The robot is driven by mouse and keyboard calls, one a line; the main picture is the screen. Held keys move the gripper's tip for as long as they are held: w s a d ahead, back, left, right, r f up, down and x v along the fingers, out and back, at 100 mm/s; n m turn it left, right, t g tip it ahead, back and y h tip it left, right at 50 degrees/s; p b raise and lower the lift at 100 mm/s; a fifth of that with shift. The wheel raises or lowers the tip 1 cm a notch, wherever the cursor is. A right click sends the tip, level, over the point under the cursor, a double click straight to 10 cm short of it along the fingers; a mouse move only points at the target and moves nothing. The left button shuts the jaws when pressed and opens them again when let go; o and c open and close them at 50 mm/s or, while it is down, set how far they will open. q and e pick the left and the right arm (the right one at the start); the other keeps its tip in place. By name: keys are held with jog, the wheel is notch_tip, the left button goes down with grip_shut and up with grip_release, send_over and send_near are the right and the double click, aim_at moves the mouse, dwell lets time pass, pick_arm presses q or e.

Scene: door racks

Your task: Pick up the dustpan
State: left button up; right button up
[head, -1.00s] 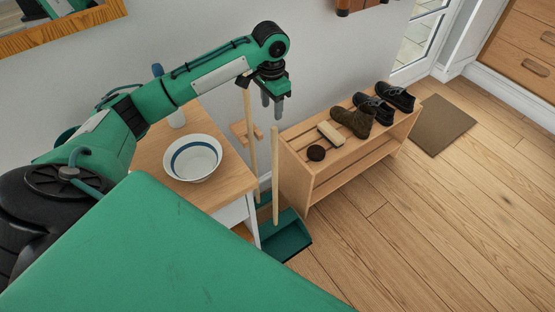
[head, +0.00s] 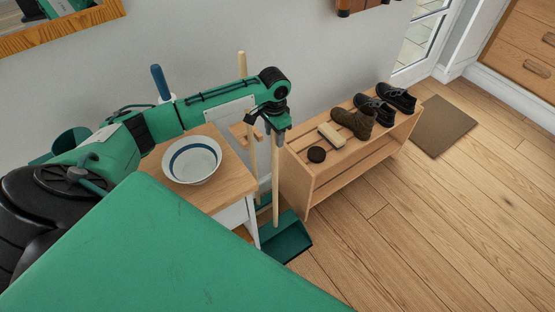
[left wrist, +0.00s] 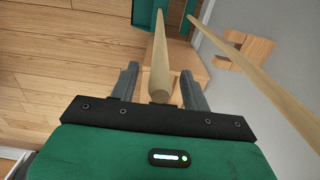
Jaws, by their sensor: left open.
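The dustpan (head: 287,241) is a dark green pan on the floor in the head view, with a tall, upright wooden handle (head: 275,185). My left gripper (head: 274,129) is at the top of this handle, pointing down. In the left wrist view the left gripper (left wrist: 160,72) is open, with the round end of the dustpan handle (left wrist: 160,50) between its two fingers. A gap shows on each side of it. The green pan (left wrist: 145,12) shows at the top edge of that view. My right gripper is not in view.
A broom's wooden stick (head: 242,66) stands close behind, left of the dustpan; it also shows in the left wrist view (left wrist: 245,72). A small table (head: 222,200) with a bowl (head: 192,160) is left. A shoe rack (head: 318,190) stands right.

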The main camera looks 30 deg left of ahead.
pick_arm(q)
jog(key=shift+f, duration=0.9)
jog(key=shift+c, duration=0.5)
grip_shut()
jog(key=shift+r, duration=0.1)
